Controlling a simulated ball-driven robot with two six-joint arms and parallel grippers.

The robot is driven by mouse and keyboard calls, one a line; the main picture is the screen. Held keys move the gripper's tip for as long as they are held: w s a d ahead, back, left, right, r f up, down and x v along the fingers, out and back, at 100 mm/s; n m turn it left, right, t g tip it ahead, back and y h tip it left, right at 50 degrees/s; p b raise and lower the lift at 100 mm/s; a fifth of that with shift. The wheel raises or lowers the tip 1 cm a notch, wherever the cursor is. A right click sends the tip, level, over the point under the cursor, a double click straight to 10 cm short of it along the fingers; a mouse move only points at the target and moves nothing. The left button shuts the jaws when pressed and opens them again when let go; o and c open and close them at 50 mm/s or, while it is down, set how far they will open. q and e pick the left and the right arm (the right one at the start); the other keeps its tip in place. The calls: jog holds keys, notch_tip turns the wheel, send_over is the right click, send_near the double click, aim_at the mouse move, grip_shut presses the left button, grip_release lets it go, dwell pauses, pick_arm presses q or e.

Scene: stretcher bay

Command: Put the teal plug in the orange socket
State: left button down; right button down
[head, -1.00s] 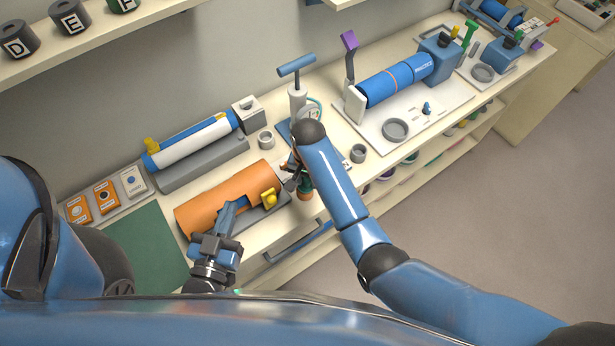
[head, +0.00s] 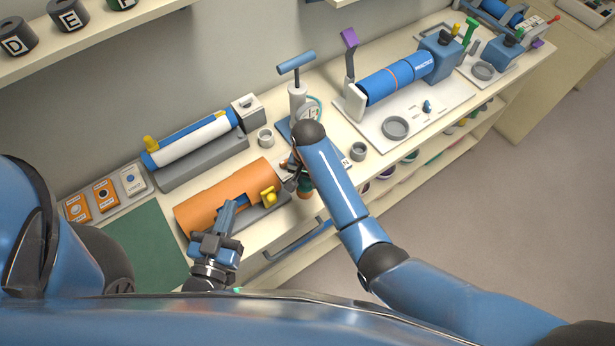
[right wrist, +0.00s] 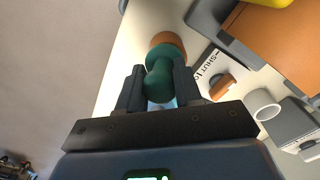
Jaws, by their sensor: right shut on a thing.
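The teal plug (right wrist: 160,78) is between the two fingers of my right gripper (right wrist: 158,88) in the right wrist view, and the gripper is shut on it. The orange socket (right wrist: 168,42) shows just past the plug's far end, lined up with it. I cannot tell how deep the plug sits in it. In the head view the orange socket (head: 305,194) stands near the bench's front edge, under my right gripper (head: 302,184), which largely hides the plug. My left gripper (head: 236,208) is beside a large orange cylinder; its finger gap is unclear.
The orange cylinder (head: 222,200) with a yellow knob (head: 269,196) lies left of the socket. A small grey cup (head: 358,152) stands to the right and another (head: 265,138) behind. A white hand pump (head: 297,98) stands at the back. A green mat (head: 148,250) is clear.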

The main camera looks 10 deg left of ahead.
jog(key=c, duration=0.7)
grip_release()
notch_tip(320, 180, up, 7)
jog(key=shift+w+r+b, duration=0.1)
jog(key=shift+r+b, duration=0.1)
jog(key=shift+b, duration=0.6)
notch_tip(320, 180, up, 2)
jog(key=shift+r+p, duration=0.2)
jog(key=shift+p, duration=0.7)
jog(key=shift+r+p, duration=0.5)
